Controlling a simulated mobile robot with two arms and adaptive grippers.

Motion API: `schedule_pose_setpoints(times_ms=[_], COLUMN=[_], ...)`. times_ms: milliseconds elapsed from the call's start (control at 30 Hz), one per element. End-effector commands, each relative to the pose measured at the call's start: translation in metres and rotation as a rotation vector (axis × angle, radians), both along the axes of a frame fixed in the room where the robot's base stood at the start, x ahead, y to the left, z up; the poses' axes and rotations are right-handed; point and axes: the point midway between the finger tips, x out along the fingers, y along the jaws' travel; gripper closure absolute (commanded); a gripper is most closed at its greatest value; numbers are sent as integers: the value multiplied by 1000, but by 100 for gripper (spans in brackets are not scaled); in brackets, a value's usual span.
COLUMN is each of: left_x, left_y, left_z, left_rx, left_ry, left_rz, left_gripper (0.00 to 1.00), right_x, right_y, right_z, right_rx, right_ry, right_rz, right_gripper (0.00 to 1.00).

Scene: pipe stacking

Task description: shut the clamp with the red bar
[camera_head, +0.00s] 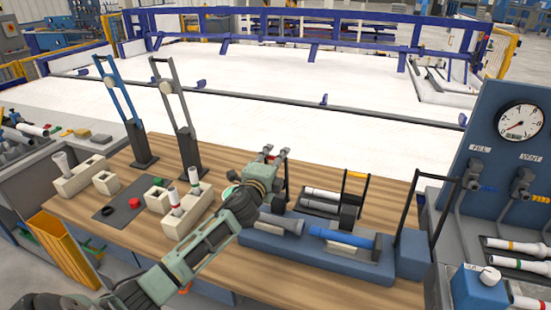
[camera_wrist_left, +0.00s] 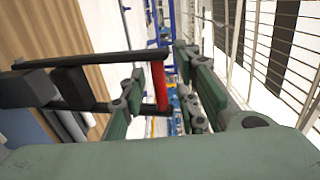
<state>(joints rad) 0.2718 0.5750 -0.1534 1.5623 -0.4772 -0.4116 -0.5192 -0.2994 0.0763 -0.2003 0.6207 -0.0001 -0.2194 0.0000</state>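The clamp with the red bar is mostly hidden behind my left gripper (camera_head: 277,154) in the head view; only part of a black arm shows just below the fingers. In the left wrist view, the red bar (camera_wrist_left: 160,85) joins the ends of two black clamp arms (camera_wrist_left: 95,60). My left gripper is open, with its green fingers on either side of the red bar and a gap showing. I cannot tell whether a finger touches the bar. The clamp arms seem raised. My right gripper is not in view.
A clamp with a yellow bar (camera_head: 357,175) stands upright to the right. A blue pipe (camera_head: 342,237) lies in a blue holder in front. Two tall levers (camera_head: 178,105) and beige blocks (camera_head: 80,178) stand on the left. A gauge panel (camera_head: 510,150) is at the right.

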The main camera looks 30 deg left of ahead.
Motion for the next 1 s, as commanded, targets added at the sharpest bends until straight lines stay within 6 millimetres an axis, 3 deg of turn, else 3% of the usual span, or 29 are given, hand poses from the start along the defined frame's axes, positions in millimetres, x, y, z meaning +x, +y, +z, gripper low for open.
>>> schedule_pose_setpoints(times_ms=[167, 500, 1000], left_x=[0, 0, -1], left_y=[0, 0, -1], left_z=[0, -1, -6], left_rx=[0, 0, -1], left_ry=[0, 2, 5], left_rz=[0, 0, 0], left_gripper=[72, 100, 100], right_x=[0, 0, 0], right_y=[1, 0, -5], right_z=[0, 0, -3], right_rx=[1, 0, -5], right_ry=[0, 0, 1], right_rz=[1, 1, 2], right_gripper=[60, 60, 60])
